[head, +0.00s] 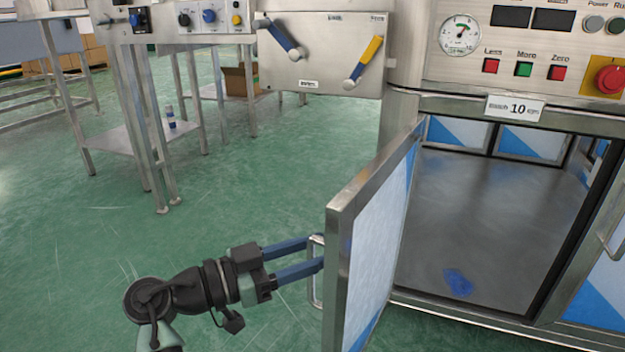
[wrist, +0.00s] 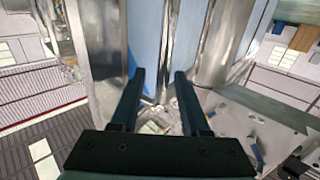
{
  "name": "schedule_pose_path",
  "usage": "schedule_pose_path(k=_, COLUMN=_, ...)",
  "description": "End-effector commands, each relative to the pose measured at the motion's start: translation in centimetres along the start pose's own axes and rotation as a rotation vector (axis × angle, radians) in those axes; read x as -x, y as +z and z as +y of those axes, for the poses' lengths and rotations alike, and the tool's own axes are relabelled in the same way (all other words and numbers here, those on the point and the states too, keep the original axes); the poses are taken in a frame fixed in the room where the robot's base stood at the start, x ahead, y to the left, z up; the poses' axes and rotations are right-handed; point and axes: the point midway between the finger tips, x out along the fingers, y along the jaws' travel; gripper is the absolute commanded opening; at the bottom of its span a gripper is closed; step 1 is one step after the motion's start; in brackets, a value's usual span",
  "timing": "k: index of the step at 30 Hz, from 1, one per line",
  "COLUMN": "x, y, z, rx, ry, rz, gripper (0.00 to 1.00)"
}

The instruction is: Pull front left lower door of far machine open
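The lower door (head: 372,255) of the machine on the right stands swung wide open, with a steel frame and a white and blue panel. Its handle (head: 313,288) is a U-shaped metal bar on the outer face. My gripper (head: 315,254) is at the upper part of this handle, its two blue fingers apart. Whether a finger touches the bar is unclear. In the wrist view my gripper (wrist: 158,78) also has its fingers apart, with metal edges and a blue panel beyond them. No firm hold on the handle shows.
The compartment (head: 480,215) behind the door is open, with a blue mark on its floor. A control panel (head: 530,45) with a gauge and buttons is above. A steel table (head: 125,140) stands at the back left. Green floor (head: 240,190) is clear left of the door.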

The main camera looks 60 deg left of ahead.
Motion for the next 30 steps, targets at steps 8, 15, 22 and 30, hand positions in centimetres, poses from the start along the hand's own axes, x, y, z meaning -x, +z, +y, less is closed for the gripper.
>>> schedule_pose_path(k=8, x=0.2, y=0.0, z=0.0, rx=-0.001, ry=-0.002, rz=0.001, gripper=0.47)
schedule_pose_path(k=15, x=2.9, y=-0.5, z=-0.1, rx=0.003, ry=-0.006, rz=0.0, gripper=0.47)
schedule_pose_path(k=22, x=8.1, y=-0.6, z=-0.1, rx=0.003, ry=-0.007, rz=0.001, gripper=0.47)
schedule_pose_path(k=30, x=12.2, y=-0.2, z=-0.1, rx=0.001, ry=-0.003, rz=0.001, gripper=0.47)
